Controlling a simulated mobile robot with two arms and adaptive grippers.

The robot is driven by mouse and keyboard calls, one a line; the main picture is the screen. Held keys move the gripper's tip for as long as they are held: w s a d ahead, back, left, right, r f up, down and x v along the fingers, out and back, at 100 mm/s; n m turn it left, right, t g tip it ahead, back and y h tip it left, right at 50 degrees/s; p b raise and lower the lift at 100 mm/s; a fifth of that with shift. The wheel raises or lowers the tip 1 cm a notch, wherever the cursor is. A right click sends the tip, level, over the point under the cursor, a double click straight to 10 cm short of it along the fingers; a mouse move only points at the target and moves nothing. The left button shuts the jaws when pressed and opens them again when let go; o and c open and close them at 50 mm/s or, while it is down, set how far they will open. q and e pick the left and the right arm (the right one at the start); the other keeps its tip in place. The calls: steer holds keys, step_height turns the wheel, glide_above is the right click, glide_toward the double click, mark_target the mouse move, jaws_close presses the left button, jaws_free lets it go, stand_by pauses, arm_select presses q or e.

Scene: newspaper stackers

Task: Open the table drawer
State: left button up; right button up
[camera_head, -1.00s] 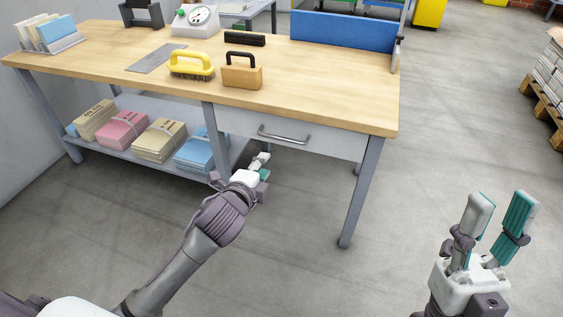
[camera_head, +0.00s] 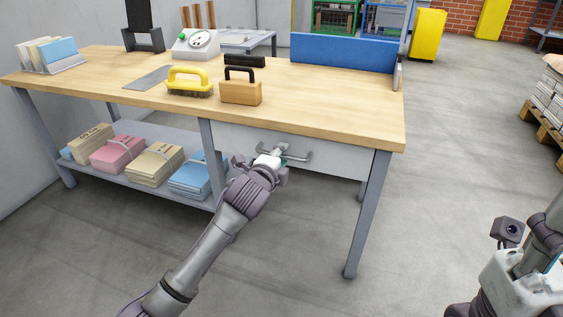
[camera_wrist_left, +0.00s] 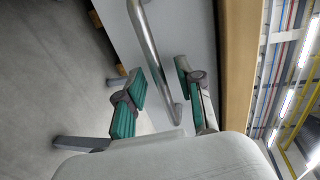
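The table drawer (camera_head: 338,160) has a light grey front under the right half of the wooden tabletop, and it looks shut. Its curved metal handle (camera_head: 300,156) is partly hidden behind my left gripper (camera_head: 276,154). In the left wrist view, the handle (camera_wrist_left: 156,50) runs between the two green-padded fingers of my left gripper (camera_wrist_left: 161,74). These fingers are open on either side of the bar, and a gap shows. My right gripper (camera_head: 530,265) is at the lower right, apart from the table and partly cut off, so its fingers are unclear.
On the table (camera_head: 330,105) are a yellow-handled brush (camera_head: 189,83), a wooden block with a black handle (camera_head: 241,90) and a blue panel (camera_head: 343,53). Paper stacks (camera_head: 155,165) lie on the lower shelf. A table leg (camera_head: 368,215) stands right of the drawer. The floor in front is clear.

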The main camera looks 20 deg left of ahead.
arm_select(q)
steer(key=shift+w, duration=0.3)
jaws_close()
stand_by(0.3)
